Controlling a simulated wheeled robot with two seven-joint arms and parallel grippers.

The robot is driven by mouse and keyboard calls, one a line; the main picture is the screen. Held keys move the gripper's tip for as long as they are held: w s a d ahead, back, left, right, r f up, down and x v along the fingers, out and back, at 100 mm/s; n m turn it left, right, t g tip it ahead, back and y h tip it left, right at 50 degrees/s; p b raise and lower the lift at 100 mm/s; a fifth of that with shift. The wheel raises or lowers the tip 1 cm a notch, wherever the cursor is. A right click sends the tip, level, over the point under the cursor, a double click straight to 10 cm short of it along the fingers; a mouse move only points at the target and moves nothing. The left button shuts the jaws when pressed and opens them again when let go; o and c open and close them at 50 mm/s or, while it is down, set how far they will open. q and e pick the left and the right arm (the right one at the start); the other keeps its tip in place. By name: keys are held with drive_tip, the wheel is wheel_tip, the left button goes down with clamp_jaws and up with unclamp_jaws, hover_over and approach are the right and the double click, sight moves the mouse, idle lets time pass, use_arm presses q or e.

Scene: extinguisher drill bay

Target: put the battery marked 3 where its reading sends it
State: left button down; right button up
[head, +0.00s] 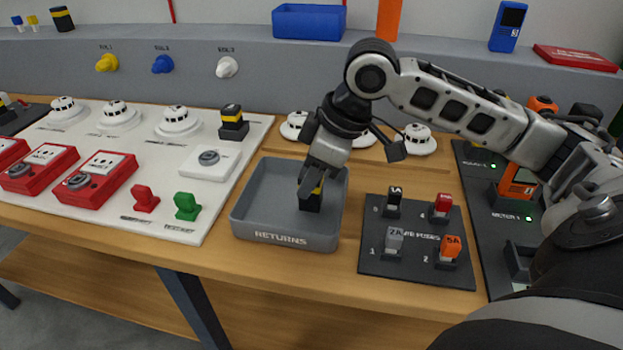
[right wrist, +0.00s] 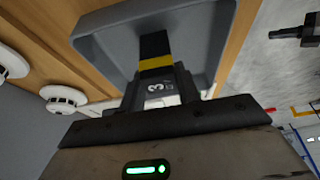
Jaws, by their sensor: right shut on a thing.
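The battery marked 3 (head: 311,202) is black with a yellow band. It is upright inside the grey tray labelled RETURNS (head: 281,238); I cannot tell whether it touches the tray floor. My right gripper (head: 313,184) is shut on its upper end. In the right wrist view the battery (right wrist: 155,66) shows its white 3 close to the jaws, with the tray (right wrist: 106,46) behind it. An orange meter (head: 517,180) stands at the right by the label METER 1; its reading is not legible. My left gripper is not in view.
A dark fuse board (head: 418,270) with several fuses sits right of the tray. A white panel (head: 110,190) at the left holds detectors, red call points and a black-yellow battery (head: 233,122). A blue bin (head: 309,22) stands on the back ledge. The tray looks otherwise empty.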

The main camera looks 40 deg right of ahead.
drive_tip(key=shift+f, duration=0.45)
drive_tip(key=shift+f, duration=0.1)
drive_tip(key=o, duration=1.2)
drive_tip(key=shift+c, duration=0.2)
drive_tip(key=p+v, duration=0.1)
drive_tip(key=v, duration=1.1)
drive_tip(key=shift+p, duration=0.3)
